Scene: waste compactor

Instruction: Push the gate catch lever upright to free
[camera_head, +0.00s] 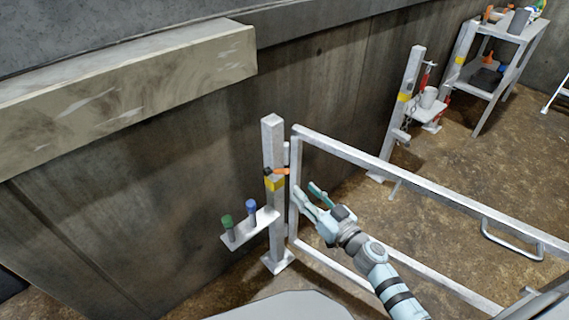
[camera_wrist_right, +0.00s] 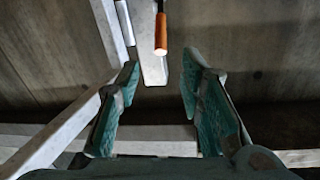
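The gate catch lever (camera_head: 280,171) has an orange grip and a dark pivot on the post (camera_head: 273,140), above a yellow band. It lies about level, pointing right toward the gate frame (camera_head: 400,176). In the right wrist view the orange grip (camera_wrist_right: 161,36) shows ahead, beyond and between the fingertips. My right gripper (camera_head: 307,190) is open and empty, a little below and right of the lever, apart from it. Its teal fingers also show spread in the right wrist view (camera_wrist_right: 160,66). My left gripper is not in view.
A small shelf (camera_head: 238,236) with a green-topped and a blue-topped peg juts left from the post. A second post (camera_head: 402,110) stands at the gate's far side. A rack (camera_head: 500,45) with items stands at the back right. A concrete wall runs behind.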

